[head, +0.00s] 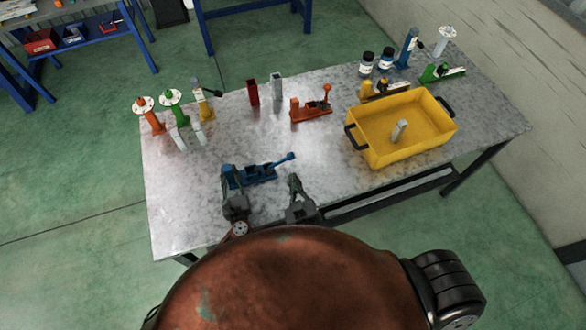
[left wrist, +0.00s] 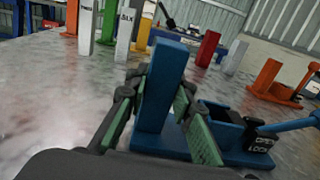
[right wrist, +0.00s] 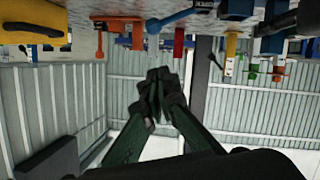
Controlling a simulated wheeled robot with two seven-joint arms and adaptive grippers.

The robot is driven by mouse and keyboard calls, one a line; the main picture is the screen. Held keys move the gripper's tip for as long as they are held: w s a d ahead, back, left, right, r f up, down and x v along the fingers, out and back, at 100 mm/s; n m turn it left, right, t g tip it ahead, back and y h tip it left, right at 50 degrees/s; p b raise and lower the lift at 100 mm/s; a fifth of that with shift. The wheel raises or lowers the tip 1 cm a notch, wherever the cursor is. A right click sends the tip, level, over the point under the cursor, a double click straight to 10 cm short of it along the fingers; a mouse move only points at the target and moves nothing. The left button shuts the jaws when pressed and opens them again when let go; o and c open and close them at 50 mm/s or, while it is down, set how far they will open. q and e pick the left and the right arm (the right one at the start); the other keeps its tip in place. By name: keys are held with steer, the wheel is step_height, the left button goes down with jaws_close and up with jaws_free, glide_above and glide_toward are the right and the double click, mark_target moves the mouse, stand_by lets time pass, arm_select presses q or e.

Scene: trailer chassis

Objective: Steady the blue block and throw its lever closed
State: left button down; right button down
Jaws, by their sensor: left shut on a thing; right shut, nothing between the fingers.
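The blue block (head: 262,176) stands near the front edge of the metal table. Its blue lever (head: 284,158) points right and away from the upright post, at a low slant. In the left wrist view the post (left wrist: 160,85) stands between the pads of my left gripper (left wrist: 165,110), which is shut on it. The lever (left wrist: 296,125) and an OPEN/LOCK label (left wrist: 262,139) show at right there. My right gripper (head: 293,180) is shut and empty, just right of the block and apart from the lever. The right wrist view looks upside down; its closed fingertips (right wrist: 157,85) are below the lever (right wrist: 168,22).
An orange lever block (head: 311,108) stands behind the blue one. A yellow bin (head: 398,148) with a grey piece (head: 399,130) inside stands at right. Red (head: 253,92) and grey (head: 276,90) posts stand at the back. The table's left front is clear.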

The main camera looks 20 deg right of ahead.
glide_above(292, 159)
steer(key=s+a, duration=0.3)
steer(key=s, duration=0.1)
step_height(292, 159, down, 3)
steer(key=shift+w+d+f, duration=0.3)
steer(key=shift+f, duration=0.25)
steer(key=shift+w+d+f, duration=0.3)
steer(key=shift+f, duration=0.3)
steer(key=shift+w+d+f, duration=0.3)
steer(key=shift+f, duration=0.25)
steer(key=shift+w+d+f+m+y, duration=0.15)
steer(key=shift+d+f, duration=0.15)
steer(key=shift+f, duration=0.2)
steer(key=shift+s+d+f+m+y, duration=0.15)
steer(key=shift+d+f, duration=0.15)
steer(key=shift+f, duration=0.15)
steer(key=shift+w, duration=0.1)
